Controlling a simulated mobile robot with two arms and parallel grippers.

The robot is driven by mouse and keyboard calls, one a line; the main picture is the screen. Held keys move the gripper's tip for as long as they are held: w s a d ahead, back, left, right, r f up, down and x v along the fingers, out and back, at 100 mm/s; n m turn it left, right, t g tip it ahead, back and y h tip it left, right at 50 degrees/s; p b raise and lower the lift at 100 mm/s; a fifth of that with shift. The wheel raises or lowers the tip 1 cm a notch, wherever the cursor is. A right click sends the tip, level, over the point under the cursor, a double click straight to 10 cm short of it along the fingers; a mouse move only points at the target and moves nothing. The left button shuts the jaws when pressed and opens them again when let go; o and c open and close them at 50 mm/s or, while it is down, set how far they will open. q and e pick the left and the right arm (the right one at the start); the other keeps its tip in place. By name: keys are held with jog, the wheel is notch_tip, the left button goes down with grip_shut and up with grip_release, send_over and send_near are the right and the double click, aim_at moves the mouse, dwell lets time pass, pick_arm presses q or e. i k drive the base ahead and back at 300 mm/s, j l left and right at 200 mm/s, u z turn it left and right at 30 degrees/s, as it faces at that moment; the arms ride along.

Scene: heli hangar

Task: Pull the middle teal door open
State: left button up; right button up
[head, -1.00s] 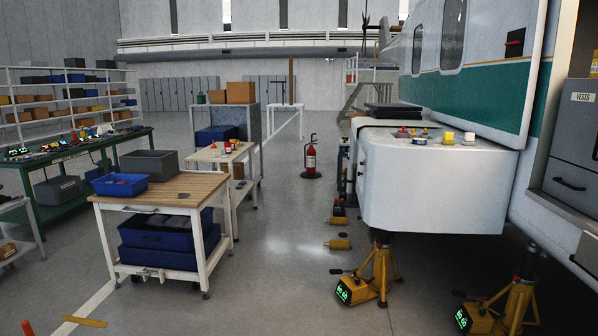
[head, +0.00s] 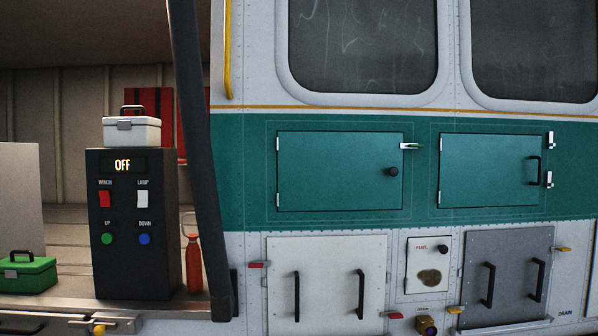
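Two teal doors show in the head view, set in the green band of the helicopter's side, both closed. With only two in view, I cannot tell which is the middle one. Neither of my grippers is in view.
Below are a white panel (head: 327,290) with two black handles, a small fuel door (head: 428,266) and a grey panel (head: 507,275). A dark post (head: 200,150) stands left of the doors. Beyond it are a black control box (head: 131,235) reading OFF and a green toolbox (head: 27,274).

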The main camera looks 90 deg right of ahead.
aim_at(476, 170)
jog(key=z, duration=3.85)
jog(key=i+j+z, duration=0.15)
jog(key=i, duration=0.3)
jog(key=i+j+z, duration=0.15)
jog(key=i, duration=0.35)
